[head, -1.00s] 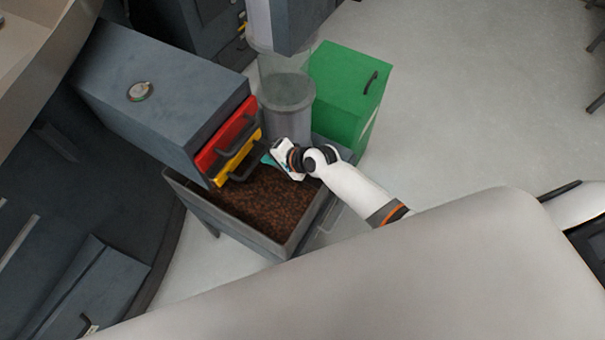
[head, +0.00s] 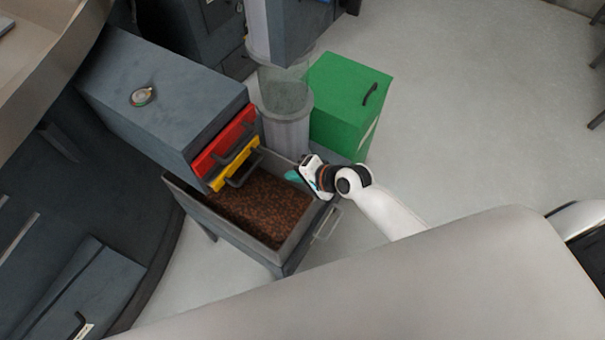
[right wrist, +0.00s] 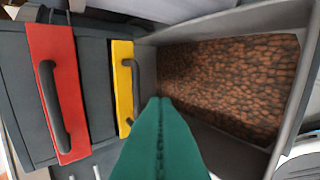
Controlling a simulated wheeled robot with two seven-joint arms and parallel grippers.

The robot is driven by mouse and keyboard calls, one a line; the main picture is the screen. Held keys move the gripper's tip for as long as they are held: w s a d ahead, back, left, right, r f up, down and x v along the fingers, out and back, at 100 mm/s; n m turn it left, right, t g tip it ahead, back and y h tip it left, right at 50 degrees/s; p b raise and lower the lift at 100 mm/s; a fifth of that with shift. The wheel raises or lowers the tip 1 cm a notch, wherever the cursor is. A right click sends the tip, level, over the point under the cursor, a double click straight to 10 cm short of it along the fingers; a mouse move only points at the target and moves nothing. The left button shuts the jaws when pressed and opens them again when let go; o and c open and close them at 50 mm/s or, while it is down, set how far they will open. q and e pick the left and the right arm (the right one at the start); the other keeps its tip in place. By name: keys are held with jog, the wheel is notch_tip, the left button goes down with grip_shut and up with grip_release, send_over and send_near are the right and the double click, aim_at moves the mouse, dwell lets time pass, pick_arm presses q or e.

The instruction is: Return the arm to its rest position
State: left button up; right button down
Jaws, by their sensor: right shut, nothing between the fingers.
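My right gripper (head: 292,175) is over the right rim of the grey bin in the head view. Its teal fingers (right wrist: 160,140) are pressed together in the right wrist view, with nothing between them. They point toward the drawer cabinet and the bin. My right arm (head: 390,210) reaches in from the lower right. My left gripper is not in view.
The grey bin (head: 300,232) holds brown pellets (head: 262,205). Above its left end stands a grey cabinet (head: 165,100) with red (head: 225,145) and yellow (head: 238,160) handled drawers. A clear cylinder (head: 286,115) and green box (head: 345,100) stand behind. Floor at right is clear.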

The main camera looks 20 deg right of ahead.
jog(key=s+d+f+n+g+h, duration=0.1)
jog(key=s+d+f, duration=0.25)
jog(key=f, duration=0.35)
jog(key=s+d+f+n+g+h, duration=0.1)
jog(key=s+d+f+n+h, duration=0.1)
jog(key=s+f, duration=0.3)
jog(key=s+d+f+n+h, duration=0.1)
jog(key=s+d+f, duration=0.2)
jog(key=f, duration=0.5)
jog(key=s+f+n+g+h, duration=0.1)
jog(key=s+f+n, duration=0.2)
jog(key=s, duration=0.6)
jog(key=s+d+f+n+g, duration=0.1)
jog(key=s+f+n+g, duration=0.1)
jog(key=s+f, duration=0.4)
jog(key=s+d+f+n+g+h, duration=0.1)
jog(key=s+f, duration=0.4)
jog(key=s, duration=0.8)
jog(key=n+g, duration=0.1)
jog(key=n, duration=0.1)
jog(key=shift+s+f+n+h, duration=0.15)
jog(key=shift+s+n+h, duration=0.15)
jog(key=shift+n, duration=0.1)
